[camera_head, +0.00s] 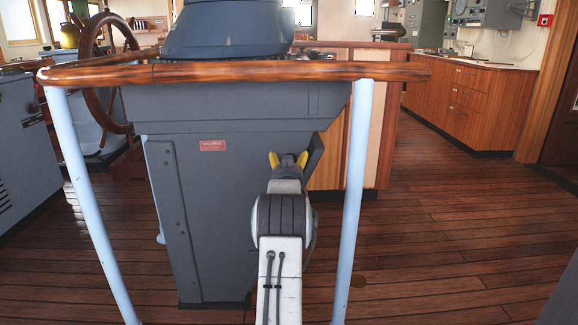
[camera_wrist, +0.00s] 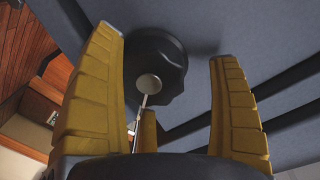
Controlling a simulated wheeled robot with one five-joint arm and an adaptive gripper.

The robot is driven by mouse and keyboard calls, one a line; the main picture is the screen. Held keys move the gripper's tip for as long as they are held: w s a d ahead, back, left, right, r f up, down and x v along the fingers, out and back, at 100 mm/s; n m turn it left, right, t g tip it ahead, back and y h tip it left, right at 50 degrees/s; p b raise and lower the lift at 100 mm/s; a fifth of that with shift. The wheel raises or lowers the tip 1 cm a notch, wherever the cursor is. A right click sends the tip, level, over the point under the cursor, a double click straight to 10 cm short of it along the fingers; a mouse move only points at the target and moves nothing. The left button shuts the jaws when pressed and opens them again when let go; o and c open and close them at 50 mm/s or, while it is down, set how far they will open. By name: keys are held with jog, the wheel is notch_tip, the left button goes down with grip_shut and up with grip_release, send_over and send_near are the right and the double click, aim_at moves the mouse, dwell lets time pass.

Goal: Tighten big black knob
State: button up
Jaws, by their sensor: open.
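The big black knob (camera_wrist: 156,64) shows in the wrist view, with a lobed rim and a pale round centre. It sits against a grey panel face (camera_wrist: 205,25). My gripper (camera_wrist: 167,48) is open, one yellow finger on each side of the knob, with a clear gap on the right and a narrow gap or overlap on the left. I cannot tell whether a finger touches it. In the head view my gripper (camera_head: 288,160) is in front of the grey console (camera_head: 225,220), near its right edge. The knob is hidden there by my arm.
A wooden handrail (camera_head: 240,72) on pale blue posts (camera_head: 354,190) runs across in front of the console, and my arm reaches under it. A ship's wheel (camera_head: 88,85) stands at the left. Wooden cabinets (camera_head: 470,95) line the right. The plank floor at the right is clear.

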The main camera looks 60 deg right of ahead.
jog(key=shift+s+f, duration=0.1)
jog(key=shift+f, duration=0.15)
jog(key=v, duration=1.1)
jog(key=shift+a+r, duration=0.2)
jog(key=shift+a, duration=0.2)
jog(key=shift+s, duration=0.1)
